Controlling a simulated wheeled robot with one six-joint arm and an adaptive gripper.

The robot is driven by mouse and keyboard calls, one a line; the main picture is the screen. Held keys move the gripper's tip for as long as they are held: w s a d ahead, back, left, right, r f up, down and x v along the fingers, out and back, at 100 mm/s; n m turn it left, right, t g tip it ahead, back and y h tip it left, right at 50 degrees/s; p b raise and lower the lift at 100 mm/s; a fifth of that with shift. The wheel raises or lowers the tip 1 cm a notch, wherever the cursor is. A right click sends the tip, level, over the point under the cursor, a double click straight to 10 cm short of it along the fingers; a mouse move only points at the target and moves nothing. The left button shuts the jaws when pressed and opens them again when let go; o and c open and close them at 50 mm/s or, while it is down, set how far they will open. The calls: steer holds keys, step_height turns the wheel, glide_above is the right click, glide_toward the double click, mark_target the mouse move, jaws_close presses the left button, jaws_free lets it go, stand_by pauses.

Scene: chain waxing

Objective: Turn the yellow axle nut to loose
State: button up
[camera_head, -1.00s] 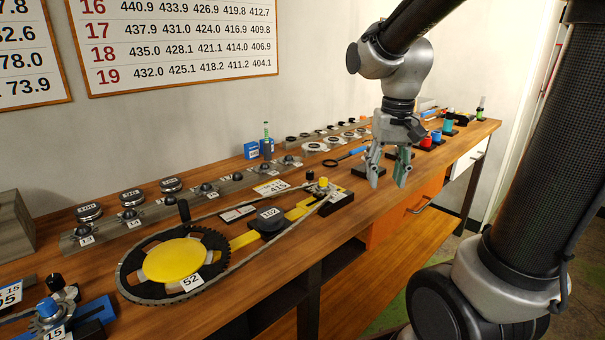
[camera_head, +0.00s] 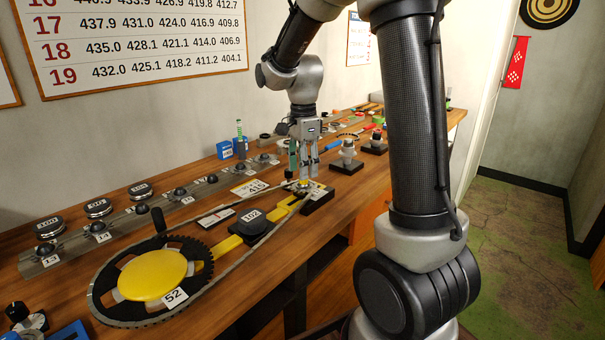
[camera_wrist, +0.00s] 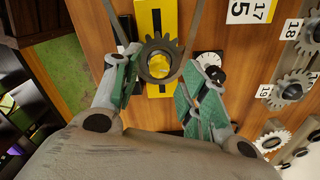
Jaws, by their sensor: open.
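The yellow axle nut (camera_wrist: 160,66) shows in the wrist view inside a small toothed sprocket (camera_wrist: 176,47), on a yellow bar (camera_wrist: 144,22). In the head view the nut (camera_head: 304,183) is small and partly hidden at the far end of the chain rig. My gripper (camera_head: 303,172) is open and points down over that end. In the wrist view its green-padded fingers (camera_wrist: 158,84) stand on either side of the nut, with gaps between. I cannot tell how far down the nut they reach.
The big chainring (camera_head: 152,275) with its chain lies at the front left. A black 102 weight (camera_head: 251,222) sits on the yellow bar. Beside the sprocket is a black knob (camera_wrist: 215,74) on a white dial. Sprockets on a rail (camera_head: 130,222) line the back. Black-based stands (camera_head: 347,160) are to the right.

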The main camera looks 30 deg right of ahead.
steer(key=shift+f, duration=1.2)
steer(key=shift+c, duration=0.3)
jaws_close()
